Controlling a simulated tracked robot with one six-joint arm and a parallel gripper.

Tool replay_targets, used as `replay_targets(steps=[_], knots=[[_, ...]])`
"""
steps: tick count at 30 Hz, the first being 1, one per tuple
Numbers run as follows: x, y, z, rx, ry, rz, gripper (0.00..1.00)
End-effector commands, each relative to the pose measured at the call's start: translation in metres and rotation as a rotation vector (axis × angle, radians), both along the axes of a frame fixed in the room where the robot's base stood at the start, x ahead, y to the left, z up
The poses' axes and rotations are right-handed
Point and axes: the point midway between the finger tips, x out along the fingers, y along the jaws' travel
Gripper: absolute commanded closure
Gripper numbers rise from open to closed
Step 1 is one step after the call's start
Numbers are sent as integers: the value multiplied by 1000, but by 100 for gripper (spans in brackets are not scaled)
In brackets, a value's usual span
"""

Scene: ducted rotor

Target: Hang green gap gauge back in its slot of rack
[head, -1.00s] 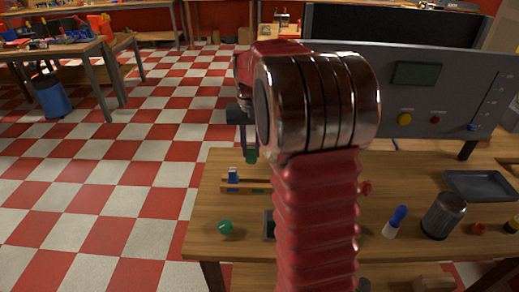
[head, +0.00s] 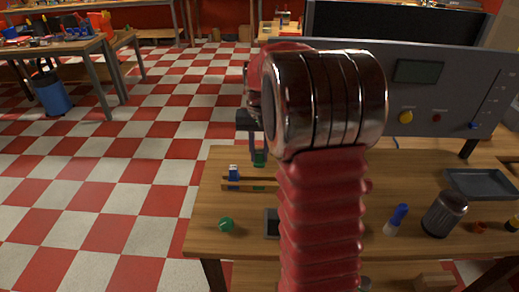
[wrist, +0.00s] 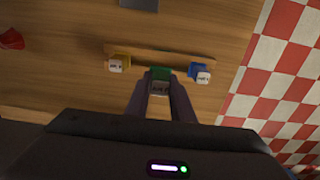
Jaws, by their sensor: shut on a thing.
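My gripper (wrist: 160,92) is shut on the green gap gauge (wrist: 159,75), whose label faces the wrist camera. In the wrist view the gauge is between the fingertips, at the near edge of the wooden rack (wrist: 140,55), between a yellow gauge (wrist: 118,64) and a blue gauge (wrist: 200,72) that hang there. In the head view the green gauge (head: 259,159) shows below my gripper, above the rack (head: 228,183), to the right of the blue gauge (head: 233,173). I cannot tell whether it touches the rack. My arm hides the rack's right part in the head view.
A green knob-like piece (head: 226,224) lies in front of the rack on the bench. A blue-topped bottle (head: 396,219), a dark cylinder (head: 444,214) and a grey tray (head: 479,184) are at the right. The grey panel (head: 420,90) stands behind.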

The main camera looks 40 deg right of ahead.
Motion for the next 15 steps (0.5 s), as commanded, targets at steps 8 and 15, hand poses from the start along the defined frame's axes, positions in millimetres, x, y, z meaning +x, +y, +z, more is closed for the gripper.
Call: replay_targets(steps=[8, 15], knots=[[0, 1, -20, 1, 1, 1, 100], [0, 1, -36, 1, 2, 1, 100]])
